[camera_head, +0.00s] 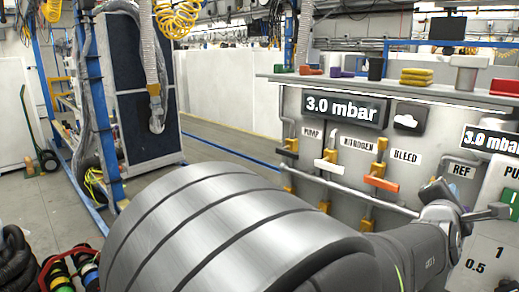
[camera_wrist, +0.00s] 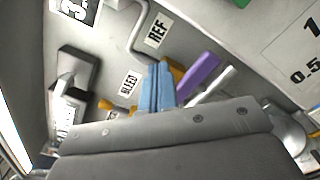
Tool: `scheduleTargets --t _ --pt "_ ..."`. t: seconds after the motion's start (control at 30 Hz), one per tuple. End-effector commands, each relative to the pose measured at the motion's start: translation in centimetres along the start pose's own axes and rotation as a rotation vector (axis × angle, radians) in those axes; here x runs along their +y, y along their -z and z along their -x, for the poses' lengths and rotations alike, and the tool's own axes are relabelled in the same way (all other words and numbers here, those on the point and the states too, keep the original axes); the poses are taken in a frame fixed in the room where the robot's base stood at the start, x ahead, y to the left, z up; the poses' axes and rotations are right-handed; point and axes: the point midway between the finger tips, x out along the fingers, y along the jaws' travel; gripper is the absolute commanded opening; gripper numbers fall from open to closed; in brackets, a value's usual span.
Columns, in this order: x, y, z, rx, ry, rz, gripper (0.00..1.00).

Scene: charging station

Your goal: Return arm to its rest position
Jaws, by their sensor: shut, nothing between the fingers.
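My arm fills the lower middle of the head view, with a large ribbed grey link in front and a dark section reaching right to the valve panel (camera_head: 330,108). In the wrist view my gripper (camera_wrist: 158,66) shows as two blue fingers side by side, shut and empty. They point toward the panel between the BLEED label (camera_wrist: 130,85) and the REF label (camera_wrist: 156,31). A purple handle (camera_wrist: 199,76) lies just right of the fingers; I cannot tell if they touch. The grey wrist body hides the lower part of that view.
The panel carries an orange BLEED handle (camera_head: 381,183), a white NITROGEN handle (camera_head: 327,165) and a dark PUMP handle (camera_head: 287,153). Its display (camera_head: 341,107) reads 3.0 mbar. Yellow blocks (camera_head: 416,77) and other items sit on its top shelf. Open floor (camera_head: 215,150) lies to the left.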

Motion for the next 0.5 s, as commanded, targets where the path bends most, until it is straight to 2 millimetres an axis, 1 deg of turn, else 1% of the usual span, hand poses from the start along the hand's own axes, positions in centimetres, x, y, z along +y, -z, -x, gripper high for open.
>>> scheduleTargets --t 0.03,0.23,0.3,0.33,0.4,0.5 --pt "-0.1 0.1 -0.9 0.002 0.001 -0.001 0.0" --pt "0.0 0.1 -4.0 0.001 0.0 -0.001 0.0" --pt "-1.7 0.1 -4.0 -0.001 0.005 0.0 0.0" --pt "-1.3 0.0 -3.9 -0.001 0.0 0.001 0.0" --pt "0.6 0.1 -3.9 -0.001 -0.006 -0.001 0.0" --pt "1.8 0.5 -3.9 0.001 -0.003 -0.002 0.0"
